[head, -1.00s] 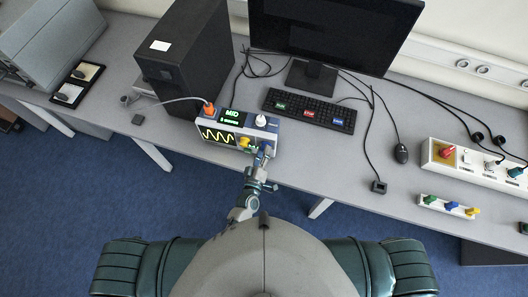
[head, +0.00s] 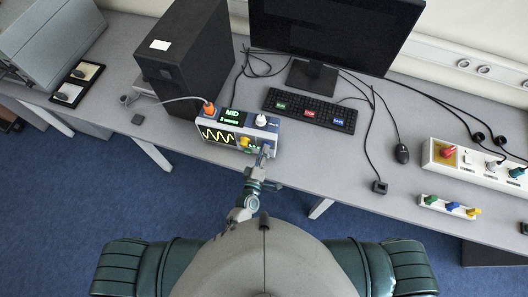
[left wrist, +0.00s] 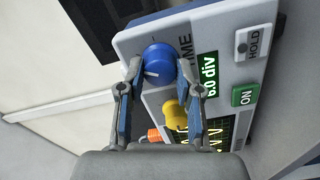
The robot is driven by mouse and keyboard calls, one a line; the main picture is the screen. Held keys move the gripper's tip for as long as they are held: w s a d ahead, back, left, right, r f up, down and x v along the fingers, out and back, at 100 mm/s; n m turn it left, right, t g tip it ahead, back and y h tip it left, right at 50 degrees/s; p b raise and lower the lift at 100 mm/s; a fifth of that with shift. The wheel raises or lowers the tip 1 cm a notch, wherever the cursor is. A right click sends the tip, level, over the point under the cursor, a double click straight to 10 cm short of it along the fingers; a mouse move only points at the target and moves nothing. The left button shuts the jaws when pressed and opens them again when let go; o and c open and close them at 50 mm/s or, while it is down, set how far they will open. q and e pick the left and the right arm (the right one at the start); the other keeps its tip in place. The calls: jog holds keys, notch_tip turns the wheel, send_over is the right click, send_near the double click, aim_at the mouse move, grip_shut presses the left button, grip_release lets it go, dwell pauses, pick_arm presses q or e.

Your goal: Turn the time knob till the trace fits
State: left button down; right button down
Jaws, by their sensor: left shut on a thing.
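The tester box (head: 275,128) stands on the table with a screen showing a yellow wavy trace (head: 217,136). In the left wrist view, the blue time knob (left wrist: 158,62), with a white pointer mark, sits beside the partly covered word TIME. My left gripper (left wrist: 158,72) has its two fingers on either side of this knob and is shut on it. A small green display (left wrist: 208,79) reads 6.0 div. A yellow knob (left wrist: 174,113) is beside the blue one, between the fingers. In the head view my left gripper (head: 265,150) reaches the box's front right end. The right gripper is not in view.
A green ON button (left wrist: 244,95) and a HOLD button (left wrist: 252,44) are on the panel. An orange plug (head: 209,108) and a white knob (head: 261,120) are on top of the box. A keyboard (head: 311,110) lies behind it to the right.

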pick_arm(q)
jog(key=shift+a, duration=0.1)
jog(key=c, duration=0.8)
grip_release()
jog(key=shift+w+f, duration=0.1)
jog(key=shift+o, duration=0.2)
jog(key=v, duration=1.2)
